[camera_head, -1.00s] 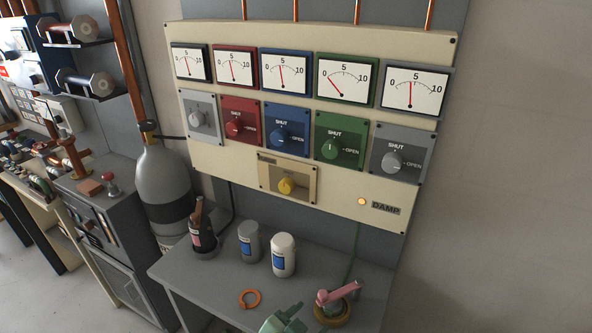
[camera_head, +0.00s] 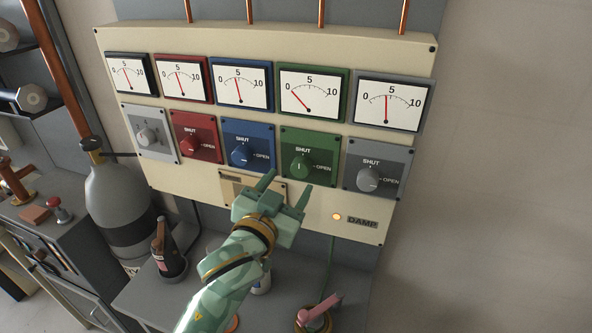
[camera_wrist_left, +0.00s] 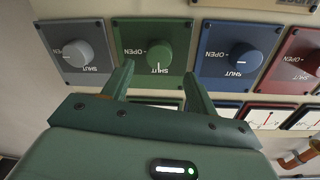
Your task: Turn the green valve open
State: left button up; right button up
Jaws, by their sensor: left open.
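The green valve (camera_head: 300,166) is a round knob on a green plate, marked SHUT above and OPEN to its right. Its pointer line is upright, toward SHUT. The gauge above it (camera_head: 311,95) has its needle near 0. My left gripper (camera_head: 287,186) is open and empty, just below the green plate in the head view, its two fingers pointing up at the panel. In the left wrist view, upside down, the green knob (camera_wrist_left: 159,60) lies beyond and between the two fingertips (camera_wrist_left: 158,77), apart from them. My right gripper is not in view.
The blue knob (camera_head: 242,155) and grey knob (camera_head: 369,179) flank the green one closely. A lit orange lamp (camera_head: 336,216) sits below right. Bottles, including a dark one (camera_head: 168,252), stand on the grey table (camera_head: 140,294). A grey gas cylinder (camera_head: 117,200) stands left.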

aim_at(299, 170)
pick_arm(q)
jog(key=x, duration=0.4)
jog(key=shift+d, duration=0.2)
jog(key=shift+w+d, duration=0.15)
jog(key=shift+w, duration=0.35)
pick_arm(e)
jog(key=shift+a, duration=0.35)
pick_arm(q)
jog(key=shift+s, duration=0.1)
jog(key=shift+c, duration=0.2)
jog(key=c, duration=0.9)
jog(key=shift+c, duration=0.2)
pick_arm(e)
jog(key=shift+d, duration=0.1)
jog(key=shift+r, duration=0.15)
